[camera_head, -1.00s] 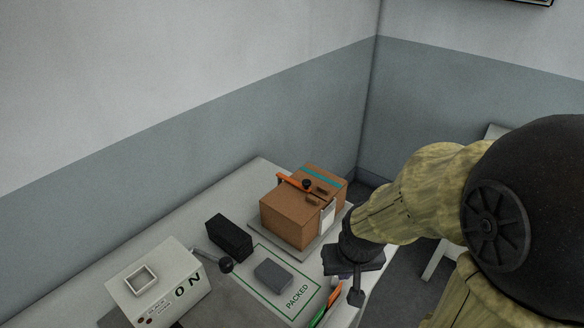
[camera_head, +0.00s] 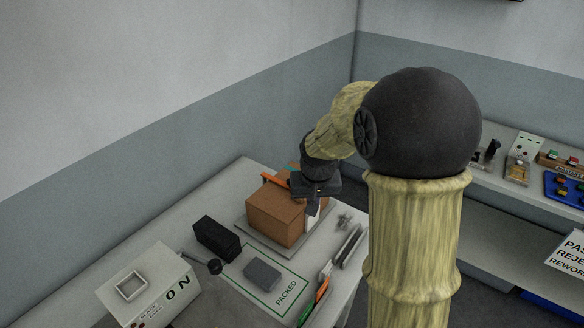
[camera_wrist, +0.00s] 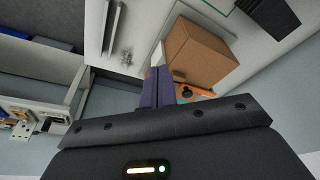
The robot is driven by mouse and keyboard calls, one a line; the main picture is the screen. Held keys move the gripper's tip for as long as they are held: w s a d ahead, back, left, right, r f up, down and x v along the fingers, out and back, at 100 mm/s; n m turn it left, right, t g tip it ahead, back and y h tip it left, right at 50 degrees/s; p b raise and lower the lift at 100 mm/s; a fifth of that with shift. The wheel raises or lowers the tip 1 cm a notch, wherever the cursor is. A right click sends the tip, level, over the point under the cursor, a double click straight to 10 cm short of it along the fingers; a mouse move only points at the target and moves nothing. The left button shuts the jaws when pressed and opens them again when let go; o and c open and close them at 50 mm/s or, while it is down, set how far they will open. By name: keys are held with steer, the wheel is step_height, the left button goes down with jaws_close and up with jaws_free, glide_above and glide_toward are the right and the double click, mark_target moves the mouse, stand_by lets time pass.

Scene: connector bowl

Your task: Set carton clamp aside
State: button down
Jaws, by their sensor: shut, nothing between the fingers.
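My gripper (camera_head: 313,210) is at the carton's right side in the head view and hides part of the carton top and clamp. In the wrist view the clamp (camera_wrist: 201,91) shows its orange bar and a dark knob beside the carton's near edge (camera_wrist: 200,50). My fingers (camera_wrist: 157,72) are together and empty, just left of the clamp and carton. I cannot tell whether they touch the carton.
The carton stands on a grey plate on the bench. A black block (camera_head: 217,238), a grey block (camera_head: 262,274) on the PACKED outline and a white box (camera_head: 150,290) lie to its left and front. Small metal parts (camera_head: 345,222) lie to its right.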

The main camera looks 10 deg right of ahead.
steer(key=w+r+m+p, duration=0.1)
steer(key=w, duration=0.9)
steer(key=w+a+r+m+p, duration=0.1)
steer(key=w+r+p, duration=0.1)
steer(key=w, duration=0.9)
steer(key=shift+w+a+t+h, duration=0.15)
steer(key=shift+a+t+h, duration=0.15)
steer(key=shift+t+h, duration=0.1)
steer(key=shift+p, duration=0.3)
steer(key=p+x, duration=0.3)
steer(key=x, duration=0.6)
steer(key=shift+w+d+f+p, duration=0.1)
steer(key=shift+w+f+p, duration=0.05)
steer(key=shift+f+p, duration=0.2)
steer(key=shift+s+a+f+p, duration=0.1)
steer(key=shift+s+a+p, duration=0.1)
steer(key=shift+s+p, duration=0.35)
steer(key=shift+s+a+f+p, duration=0.1)
steer(key=shift+s+a+p, duration=0.1)
steer(key=shift+s, duration=0.65)
steer(key=shift+s+a+f, duration=0.2)
steer(key=shift+s, duration=0.3)
